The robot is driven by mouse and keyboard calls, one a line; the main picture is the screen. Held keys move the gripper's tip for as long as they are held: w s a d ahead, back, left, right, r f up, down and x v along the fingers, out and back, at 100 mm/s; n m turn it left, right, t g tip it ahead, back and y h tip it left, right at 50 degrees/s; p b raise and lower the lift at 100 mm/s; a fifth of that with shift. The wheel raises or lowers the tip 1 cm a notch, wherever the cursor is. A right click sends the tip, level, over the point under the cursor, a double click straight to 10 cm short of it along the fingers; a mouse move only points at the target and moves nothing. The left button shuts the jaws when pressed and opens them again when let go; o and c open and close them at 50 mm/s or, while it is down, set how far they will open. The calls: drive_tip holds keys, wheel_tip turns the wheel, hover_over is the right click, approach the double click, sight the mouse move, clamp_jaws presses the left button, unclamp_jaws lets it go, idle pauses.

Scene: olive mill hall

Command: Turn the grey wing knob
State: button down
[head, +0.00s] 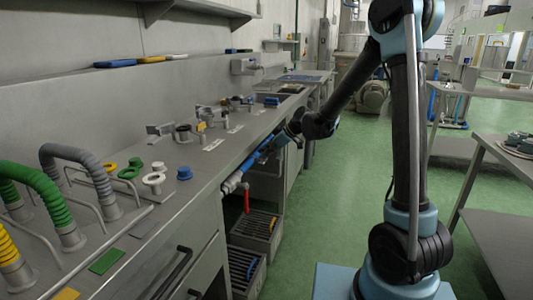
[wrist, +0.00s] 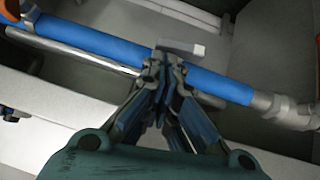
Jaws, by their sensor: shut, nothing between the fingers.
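A light grey flat bar (wrist: 182,47), which looks like the grey wing knob, shows in the wrist view beside a blue pipe (wrist: 95,40). My gripper (wrist: 165,62) is shut and empty, its fingertips over the pipe just at the near side of the bar. I cannot tell whether they touch it. The fingers hide part of the pipe and perhaps the lower part of the knob. In the head view my gripper (head: 272,146) is at the counter's front edge by the blue pipe (head: 249,161); the knob cannot be made out there.
A grey pipe fitting (wrist: 283,110) ends the blue pipe at right. A red lever (head: 246,198) hangs below it, above grey crates (head: 262,228). The steel counter (head: 205,178) carries hoses, rings and clamps.

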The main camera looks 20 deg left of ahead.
drive_tip(key=shift+w+d+f, duration=0.1)
drive_tip(key=shift+w+f, duration=0.1)
drive_tip(key=shift+f, duration=0.1)
drive_tip(key=shift+s+f, duration=0.1)
drive_tip(key=shift+s, duration=0.1)
idle(0.4)
drive_tip(key=shift+s+f, duration=0.1)
drive_tip(key=shift+s, duration=0.25)
drive_tip(key=shift+d, duration=0.1)
